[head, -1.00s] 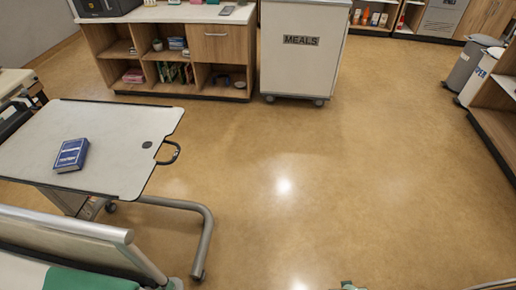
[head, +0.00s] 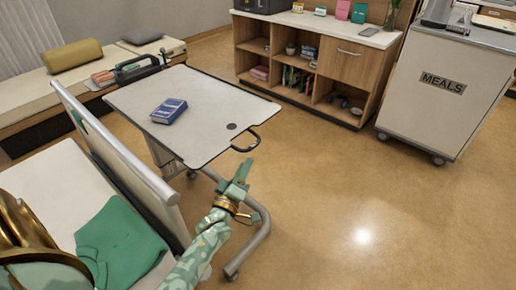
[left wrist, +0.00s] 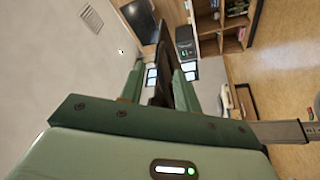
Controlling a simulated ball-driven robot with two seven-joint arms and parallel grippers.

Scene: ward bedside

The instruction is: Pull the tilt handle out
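The tilt handle (head: 246,143) is a thin dark loop on the near right edge of the white tabletop (head: 205,90) of a wheeled overbed table. It projects from the edge beside a round dark spot. My left gripper (head: 240,172), green with a gold-coloured wrist, is just below the handle in the head view and appears apart from it. The left wrist view shows its two green fingers (left wrist: 161,83) spread with a gap between them. A dark shape shows between the fingers; I cannot tell what it is. My right gripper is not in view.
A blue book (head: 169,111) lies on the tabletop. The table's grey curved leg (head: 254,238) runs below my left gripper. A bed with a raised end panel (head: 120,160) and green cloth (head: 122,240) is at left. A meals cart (head: 447,90) stands right; floor between is clear.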

